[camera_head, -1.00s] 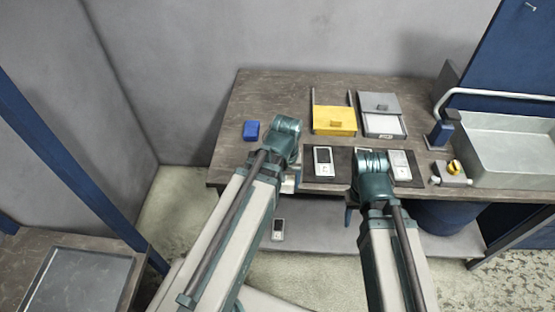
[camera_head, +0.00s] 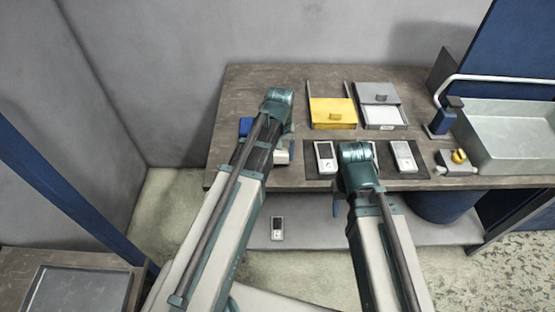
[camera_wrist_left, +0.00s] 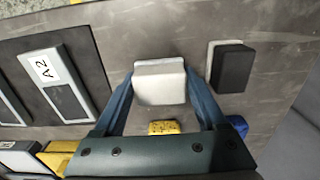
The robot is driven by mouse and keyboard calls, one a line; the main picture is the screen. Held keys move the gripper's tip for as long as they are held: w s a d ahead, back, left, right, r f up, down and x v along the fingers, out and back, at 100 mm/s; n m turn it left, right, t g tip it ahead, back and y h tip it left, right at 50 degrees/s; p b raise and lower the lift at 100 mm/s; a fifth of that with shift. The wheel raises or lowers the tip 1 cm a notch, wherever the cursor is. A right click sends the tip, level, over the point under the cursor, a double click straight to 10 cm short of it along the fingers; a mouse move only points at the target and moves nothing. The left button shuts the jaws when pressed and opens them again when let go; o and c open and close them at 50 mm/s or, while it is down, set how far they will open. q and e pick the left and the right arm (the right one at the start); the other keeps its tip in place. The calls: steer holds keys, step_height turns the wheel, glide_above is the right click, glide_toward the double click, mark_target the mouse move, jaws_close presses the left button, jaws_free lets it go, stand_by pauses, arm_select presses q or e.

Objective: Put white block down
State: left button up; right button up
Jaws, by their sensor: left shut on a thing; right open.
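The white block (camera_wrist_left: 160,84) sits between the two fingers of my left gripper (camera_wrist_left: 158,92) in the left wrist view. The gripper is shut on it. In the head view a part of the white block (camera_head: 282,156) shows beside my left wrist, over the front left part of the table. I cannot tell whether its underside touches the table. My right gripper (camera_head: 337,206) is open, low at the table's front edge, mostly hidden behind its own wrist.
A blue block (camera_head: 246,126) and a dark-and-white block (camera_wrist_left: 231,67) are near the left gripper. Devices (camera_head: 325,157) lie on a dark mat to the right. Behind them are a yellow box (camera_head: 332,112) and a grey box (camera_head: 378,94). Bare tabletop (camera_head: 238,96) lies at back left.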

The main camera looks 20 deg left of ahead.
mark_target(281, 152)
arm_select(q)
steer(key=shift+s+d+f+b, duration=0.15)
steer(key=shift+f+b, duration=0.25)
steer(key=shift+f, duration=0.55)
steer(key=o, duration=1.1)
arm_select(e)
steer(key=shift+f, duration=0.95)
arm_select(q)
steer(key=shift+r, duration=0.1)
step_height(281, 152, up, 12)
steer(key=p, duration=1.2)
steer(key=shift+r, duration=0.1)
steer(key=s+d+m, duration=0.2)
steer(key=s+d, duration=0.1)
steer(key=s, duration=0.1)
steer(key=s+d+m, duration=0.2)
steer(key=s+d, duration=0.2)
steer(key=s, duration=0.1)
steer(key=s+d+m+y, duration=0.1)
steer(key=s+d+m, duration=0.2)
steer(key=s, duration=0.2)
steer(key=shift+s+d, duration=0.1)
steer(key=shift+d, duration=0.15)
arm_select(e)
step_height(281, 152, up, 12)
steer(key=shift+r, duration=0.1)
